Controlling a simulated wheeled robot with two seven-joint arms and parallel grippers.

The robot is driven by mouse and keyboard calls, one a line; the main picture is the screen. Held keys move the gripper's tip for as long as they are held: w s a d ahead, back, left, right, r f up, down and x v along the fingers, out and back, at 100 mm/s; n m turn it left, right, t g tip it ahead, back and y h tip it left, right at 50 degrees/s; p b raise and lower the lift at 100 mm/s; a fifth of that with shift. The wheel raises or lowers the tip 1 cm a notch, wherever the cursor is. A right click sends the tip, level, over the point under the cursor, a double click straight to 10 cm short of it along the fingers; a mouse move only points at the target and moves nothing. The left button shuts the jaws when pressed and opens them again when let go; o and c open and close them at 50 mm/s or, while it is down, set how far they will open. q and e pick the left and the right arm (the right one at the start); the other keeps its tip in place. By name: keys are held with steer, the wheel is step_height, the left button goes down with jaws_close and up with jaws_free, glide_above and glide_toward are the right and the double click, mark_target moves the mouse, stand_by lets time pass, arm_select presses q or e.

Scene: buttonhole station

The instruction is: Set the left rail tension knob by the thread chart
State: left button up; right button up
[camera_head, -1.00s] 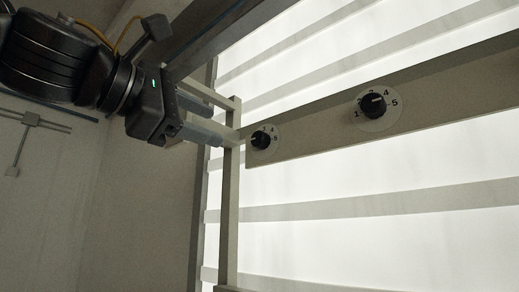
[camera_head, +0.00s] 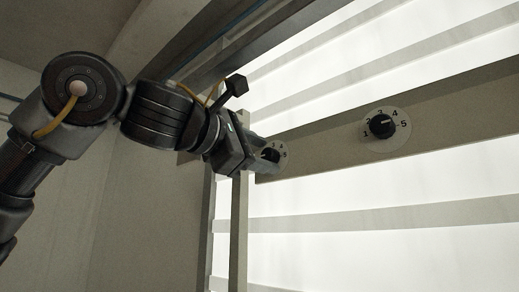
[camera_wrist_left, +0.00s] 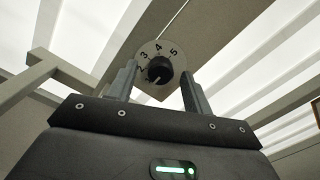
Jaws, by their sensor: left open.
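The left rail knob (camera_head: 270,155) is a small black dial on a pale numbered disc at the left end of the rail. My left gripper (camera_head: 264,160) is at this knob and partly covers it. In the left wrist view the knob (camera_wrist_left: 159,70) shows between the two open fingers, with gaps on both sides. A pale pointer mark seems to face down and slightly left in that view. No thread chart is in view. My right gripper is not in view.
A second black knob (camera_head: 382,126) with numbers 1 to 5 sits farther right on the same beige rail (camera_head: 455,112); its pale mark points right. A pale upright post (camera_head: 239,235) stands just below my left gripper. Bright slatted panels lie behind.

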arm_select(q)
steer(key=shift+w+d+f, duration=0.1)
steer(key=shift+w+d, duration=0.05)
steer(key=shift+c, duration=0.5)
steer(key=c, duration=0.9)
steer(key=shift+o, duration=0.2)
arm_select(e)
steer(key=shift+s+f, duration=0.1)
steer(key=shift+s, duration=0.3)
arm_select(q)
steer(key=shift+m, duration=0.4)
steer(key=m, duration=0.3)
steer(key=shift+m, duration=0.4)
steer(key=m, duration=0.3)
steer(key=shift+m, duration=0.4)
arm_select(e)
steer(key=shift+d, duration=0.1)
arm_select(q)
steer(key=shift+m, duration=0.3)
